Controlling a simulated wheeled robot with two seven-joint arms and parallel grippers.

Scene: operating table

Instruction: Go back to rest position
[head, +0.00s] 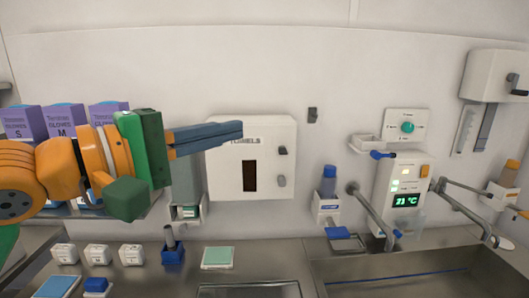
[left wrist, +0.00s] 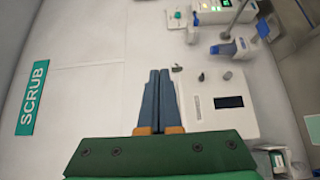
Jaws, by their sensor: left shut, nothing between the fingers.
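My left gripper (head: 240,130) comes in from the left in the head view, at the height of the top of the white towel dispenser (head: 268,170). Its blue-grey fingers lie together, with nothing between them, and cover part of the dispenser's label. In the left wrist view the fingers (left wrist: 159,72) point up the picture, side by side, beside the dispenser (left wrist: 215,110). I cannot tell whether they touch it.
Purple glove boxes (head: 65,120) stand at the left, partly behind my arm. Below is a metal counter (head: 205,285) with small white boxes (head: 97,254) and a green-topped pad (head: 217,257). A sink (head: 420,275) with taps and a control panel (head: 402,185) is at the right.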

